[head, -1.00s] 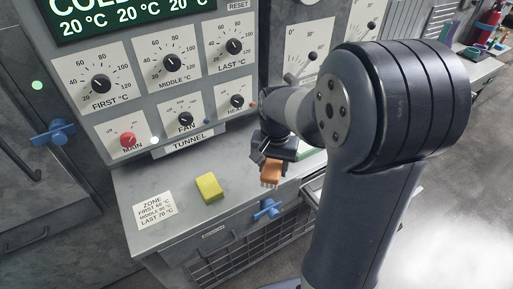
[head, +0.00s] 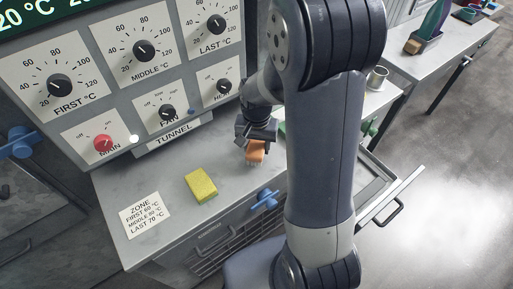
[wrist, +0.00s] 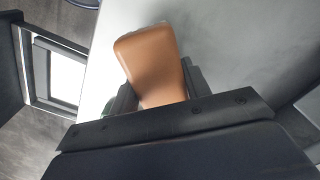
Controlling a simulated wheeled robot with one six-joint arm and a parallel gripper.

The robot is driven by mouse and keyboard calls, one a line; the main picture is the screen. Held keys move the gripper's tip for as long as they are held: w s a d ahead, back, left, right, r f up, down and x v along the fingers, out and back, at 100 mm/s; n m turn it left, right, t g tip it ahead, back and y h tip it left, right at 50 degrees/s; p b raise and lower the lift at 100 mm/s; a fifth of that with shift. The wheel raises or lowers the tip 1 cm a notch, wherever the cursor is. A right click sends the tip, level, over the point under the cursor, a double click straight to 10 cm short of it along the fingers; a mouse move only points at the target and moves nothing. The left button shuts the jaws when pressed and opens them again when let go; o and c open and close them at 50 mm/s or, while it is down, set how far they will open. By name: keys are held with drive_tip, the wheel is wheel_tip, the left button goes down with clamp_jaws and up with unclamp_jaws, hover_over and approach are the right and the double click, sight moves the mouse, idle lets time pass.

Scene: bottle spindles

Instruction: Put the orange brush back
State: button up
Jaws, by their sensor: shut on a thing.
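The orange brush (head: 256,152) is between the jaws of my gripper (head: 258,140) in the head view, with its pale bristles pointing down. It is held close to the grey counter top (head: 160,176); I cannot tell whether the bristles touch it. In the wrist view the brush (wrist: 152,62) shows as a smooth orange-brown block, gripped by the dark fingers (wrist: 158,92) on both sides. My arm hides part of the counter to the right of the gripper.
A yellow sponge (head: 201,186) and a white zone label (head: 145,214) are on the counter, left of the gripper. A blue handle (head: 265,199) sticks out at the front edge. An open drawer (head: 385,190) juts out at right. The dial panel (head: 140,60) rises behind.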

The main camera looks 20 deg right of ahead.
sight(257, 142)
drive_tip(key=shift+f, duration=0.9)
drive_tip(key=shift+f, duration=0.15)
drive_tip(key=o, duration=1)
drive_tip(key=shift+o, duration=0.2)
wheel_tip(257, 142, up, 12)
drive_tip(key=shift+r, duration=0.2)
